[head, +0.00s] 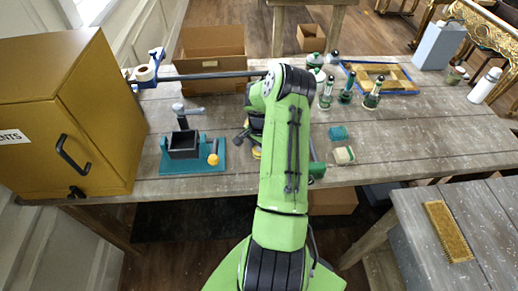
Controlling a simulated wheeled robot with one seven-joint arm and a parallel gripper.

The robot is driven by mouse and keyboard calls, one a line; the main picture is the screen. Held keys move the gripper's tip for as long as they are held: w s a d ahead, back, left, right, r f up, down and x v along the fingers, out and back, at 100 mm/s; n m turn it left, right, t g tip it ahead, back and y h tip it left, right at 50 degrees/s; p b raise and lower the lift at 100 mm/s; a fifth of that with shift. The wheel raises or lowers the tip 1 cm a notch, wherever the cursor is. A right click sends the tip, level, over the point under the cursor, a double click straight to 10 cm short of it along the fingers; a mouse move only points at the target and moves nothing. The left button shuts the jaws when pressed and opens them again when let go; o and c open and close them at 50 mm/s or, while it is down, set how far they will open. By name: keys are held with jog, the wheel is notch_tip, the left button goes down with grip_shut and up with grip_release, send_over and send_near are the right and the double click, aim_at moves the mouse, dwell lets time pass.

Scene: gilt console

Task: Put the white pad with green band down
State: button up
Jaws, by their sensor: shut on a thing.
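My upright green arm link stands in front of the middle of the table and hides my gripper. I cannot see the jaws or anything between them. Dark and green parts peek out on both sides of the link, too covered to make out.
Several green bottles (345,90) and a blue-edged wooden frame (380,77) stand farther back. A teal vise-like fixture (190,150) and a yellow cabinet (70,110) are at left. The table right of the pad is clear.

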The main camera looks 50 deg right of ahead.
jog(key=shift+f+b, duration=0.2)
jog(key=shift+b, duration=0.1)
jog(key=o, duration=1.2)
jog(key=shift+s, duration=0.15)
